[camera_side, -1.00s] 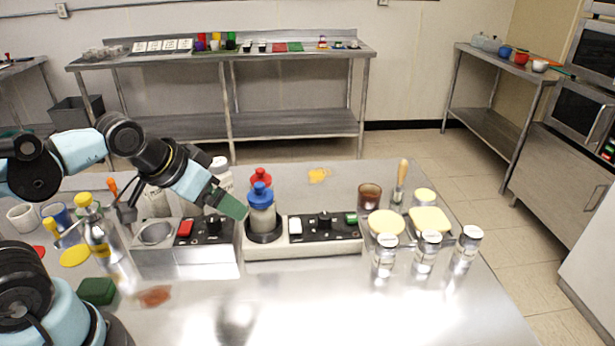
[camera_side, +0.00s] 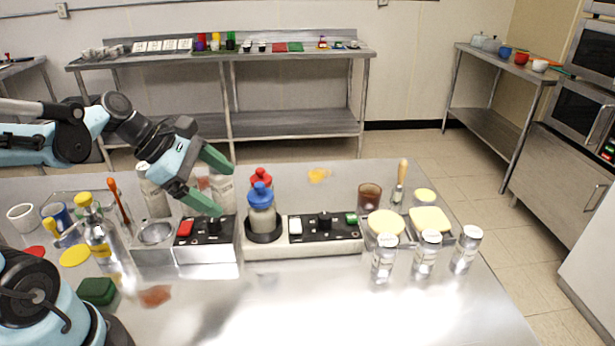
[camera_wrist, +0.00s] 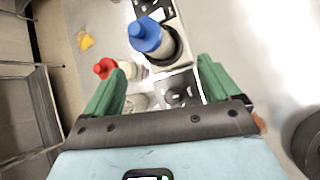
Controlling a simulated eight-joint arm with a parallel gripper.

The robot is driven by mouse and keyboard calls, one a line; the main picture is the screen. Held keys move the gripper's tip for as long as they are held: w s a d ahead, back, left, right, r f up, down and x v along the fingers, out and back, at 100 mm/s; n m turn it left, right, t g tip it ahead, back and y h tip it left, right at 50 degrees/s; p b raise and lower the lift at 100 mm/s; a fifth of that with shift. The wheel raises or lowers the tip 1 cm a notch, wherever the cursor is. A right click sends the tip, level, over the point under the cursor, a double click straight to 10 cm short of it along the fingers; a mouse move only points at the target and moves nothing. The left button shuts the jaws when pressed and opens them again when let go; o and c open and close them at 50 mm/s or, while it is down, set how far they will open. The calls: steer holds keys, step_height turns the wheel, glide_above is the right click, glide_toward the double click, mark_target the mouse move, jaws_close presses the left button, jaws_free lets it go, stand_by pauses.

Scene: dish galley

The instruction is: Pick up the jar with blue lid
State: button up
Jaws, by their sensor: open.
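The jar with the blue lid (camera_side: 262,219) stands upright in a dark round holder on a white control unit, near the middle of the table in the side view. Its blue lid (camera_wrist: 147,36) shows in the wrist view, ahead of the fingers and between their directions. My gripper (camera_side: 226,190) is open and empty, its green fingers spread. It is to the left of the jar and apart from it, above the silver unit with the red button. In the wrist view my gripper (camera_wrist: 160,82) has a finger on each side of the picture.
A red-capped bottle (camera_side: 260,180) stands close behind the jar; it also shows in the wrist view (camera_wrist: 104,68). White bottles (camera_side: 153,190) stand behind the silver unit (camera_side: 207,263). Several clear jars (camera_side: 384,262) are at right. The table's front middle is clear.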

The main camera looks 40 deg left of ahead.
mark_target(264, 207)
steer(key=shift+w+d+f+n+t+h, duration=0.15)
steer(key=shift+w+d+f+n, duration=0.55)
steer(key=shift+w+f, duration=0.55)
steer(key=shift+w+d+f+n+t+h, duration=0.1)
steer(key=shift+w+d+f+n, duration=0.65)
steer(key=shift+w+f, duration=0.5)
steer(key=shift+w+d+f+n+t+h, duration=0.15)
steer(key=shift+w+d+f+n, duration=0.55)
steer(key=shift+w+f, duration=0.55)
steer(key=shift+s+f, duration=0.1)
steer(key=c, duration=1.4)
